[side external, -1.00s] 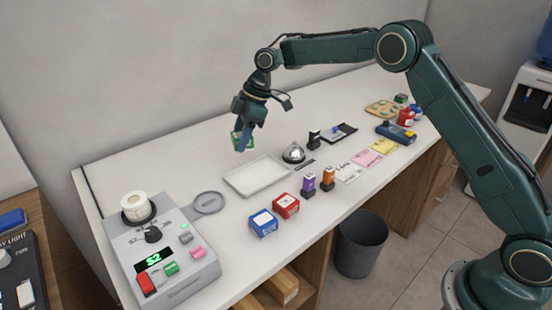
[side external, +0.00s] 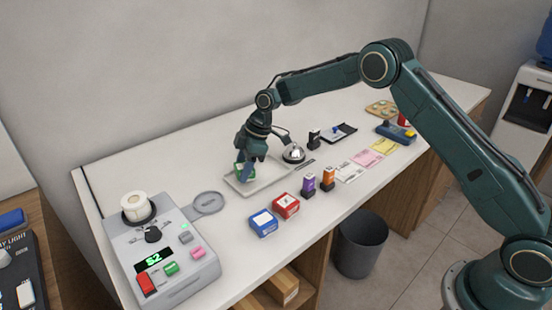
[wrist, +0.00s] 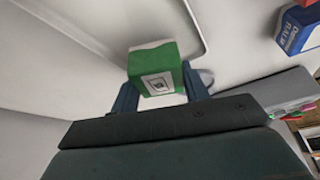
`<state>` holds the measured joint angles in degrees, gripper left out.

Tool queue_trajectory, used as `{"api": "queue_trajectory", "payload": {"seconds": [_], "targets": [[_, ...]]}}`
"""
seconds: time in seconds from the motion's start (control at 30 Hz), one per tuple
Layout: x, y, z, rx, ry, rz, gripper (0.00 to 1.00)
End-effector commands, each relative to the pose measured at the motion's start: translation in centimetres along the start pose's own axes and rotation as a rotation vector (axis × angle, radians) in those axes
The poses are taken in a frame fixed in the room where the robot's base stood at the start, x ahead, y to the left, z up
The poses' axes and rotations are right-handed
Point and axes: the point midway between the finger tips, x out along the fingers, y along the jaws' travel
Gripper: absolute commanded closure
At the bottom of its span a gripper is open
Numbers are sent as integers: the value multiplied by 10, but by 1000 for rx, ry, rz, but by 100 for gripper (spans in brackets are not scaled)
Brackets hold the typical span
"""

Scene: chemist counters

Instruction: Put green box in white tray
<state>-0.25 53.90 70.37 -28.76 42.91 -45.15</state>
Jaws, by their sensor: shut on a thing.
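The green box (side external: 243,170) is held between the fingers of my gripper (side external: 245,172), over the white tray (side external: 272,182). In the wrist view the green box (wrist: 155,70), with a white label on its face, sits between the two blue fingers of my gripper (wrist: 157,88). The tray's rim (wrist: 190,22) runs behind the box there. I cannot tell whether the box touches the tray floor. My gripper and the box hide part of the tray.
A silver bell (side external: 293,153) stands close to the tray's right. Red (side external: 286,206) and blue (side external: 263,222) boxes sit in front of it. The counter behind the tray is clear.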

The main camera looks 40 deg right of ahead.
Motion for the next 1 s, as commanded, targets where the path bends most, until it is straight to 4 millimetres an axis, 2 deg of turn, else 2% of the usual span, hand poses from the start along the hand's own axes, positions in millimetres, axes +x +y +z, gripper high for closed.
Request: {"api": "queue_trajectory", "payload": {"seconds": [0.2,0.63,0.67,0.7,1.0], "targets": [[16,0,7,0,-1,0,79],[19,0,8,0,-1,0,79],[19,0,8,0,-1,-1,51],[19,0,8,0,-1,0,46],[19,0,8,0,-1,0,46]]}}
